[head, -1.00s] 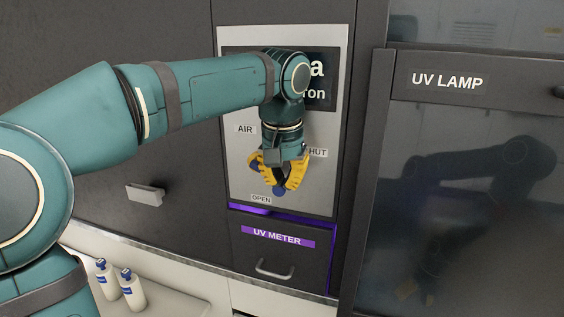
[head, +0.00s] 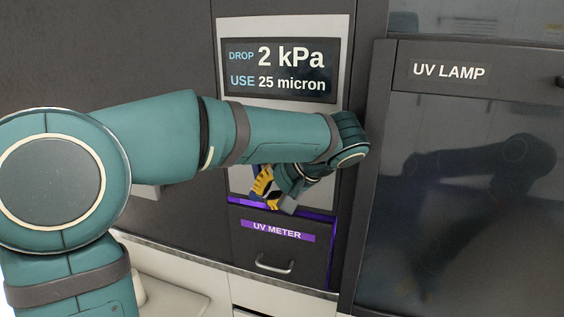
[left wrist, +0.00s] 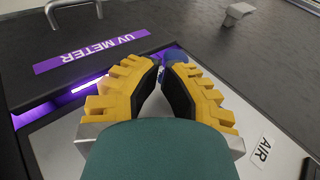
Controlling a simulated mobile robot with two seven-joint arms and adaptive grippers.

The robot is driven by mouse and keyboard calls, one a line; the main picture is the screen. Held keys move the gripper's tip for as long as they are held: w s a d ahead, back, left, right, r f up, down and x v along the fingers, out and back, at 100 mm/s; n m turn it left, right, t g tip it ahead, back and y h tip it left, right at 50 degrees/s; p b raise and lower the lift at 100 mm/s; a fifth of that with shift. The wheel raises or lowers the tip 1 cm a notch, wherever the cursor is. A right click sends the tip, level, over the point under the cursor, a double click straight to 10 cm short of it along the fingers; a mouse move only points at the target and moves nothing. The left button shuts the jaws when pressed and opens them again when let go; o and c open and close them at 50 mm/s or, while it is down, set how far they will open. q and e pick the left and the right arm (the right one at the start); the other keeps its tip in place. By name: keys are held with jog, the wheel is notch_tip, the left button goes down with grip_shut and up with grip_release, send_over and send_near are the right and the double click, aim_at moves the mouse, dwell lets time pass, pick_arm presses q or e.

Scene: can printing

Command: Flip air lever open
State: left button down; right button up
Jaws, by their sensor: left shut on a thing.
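My left gripper (head: 263,186), with yellow fingers and dark pads, is at the lower part of the grey panel (head: 338,60). It is shut on the air lever (left wrist: 174,55), of which only a blue part shows beyond the fingertips in the left wrist view. In that view the fingers (left wrist: 161,72) point towards the panel's lower edge. The AIR label (left wrist: 263,149) shows at the right there. My left arm hides the SHUT and OPEN labels in the head view, so I cannot read the lever's exact angle. My right gripper is not in view.
A display (head: 280,70) reads "DROP 2 kPa, USE 25 micron". Below the panel is the UV METER drawer (head: 277,231) with a handle (head: 274,264). The UV LAMP cabinet (head: 450,180) stands close on the right, its glossy door reflecting my arm. A pale handle (left wrist: 238,12) projects from the dark front.

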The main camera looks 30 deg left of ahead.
pick_arm(q)
jog(key=shift+s+a+f, duration=0.1)
jog(key=shift+a+f, duration=0.15)
jog(key=shift+a, duration=0.15)
jog(key=shift+a+f, duration=0.1)
jog(key=shift+a, duration=0.05)
dwell(0.4)
jog(key=v, duration=1.2)
dwell(0.4)
